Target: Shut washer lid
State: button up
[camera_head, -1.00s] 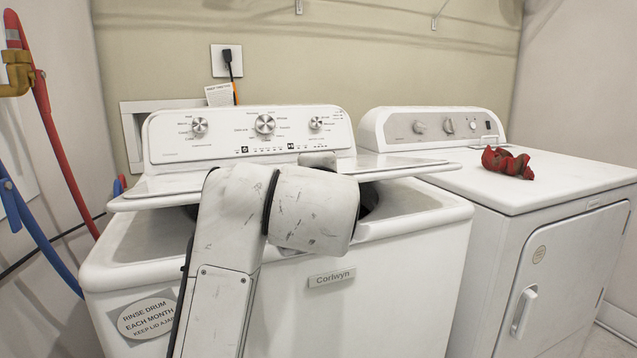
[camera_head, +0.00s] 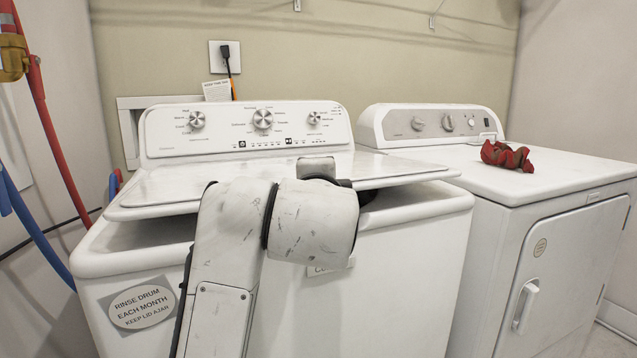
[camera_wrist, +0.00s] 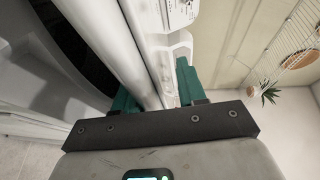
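The white washer (camera_head: 410,265) stands in the middle of the head view. Its lid (camera_head: 185,185) is nearly level but ajar, with a dark gap between its front edge and the tub rim. My arm reaches over the washer front and hides the middle of the lid's front edge; the fingertips are hidden in the head view. In the wrist view, the green fingers of my gripper (camera_wrist: 157,90) stand apart on either side of the lid's edge (camera_wrist: 120,40). A gap shows beside the right finger, and the dark drum opening (camera_wrist: 75,40) lies to the left.
A white dryer (camera_head: 580,180) stands close on the right, with a crumpled red cloth (camera_head: 506,156) on top. Red (camera_head: 50,125) and blue (camera_head: 35,232) hoses hang at the left wall. The control panel (camera_head: 240,132) rises behind the lid.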

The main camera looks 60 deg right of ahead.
jog(key=shift+r, duration=0.1)
jog(key=p+v, duration=0.1)
jog(key=v, duration=0.9)
jog(key=shift+s+a, duration=0.2)
jog(key=shift+a, duration=0.1)
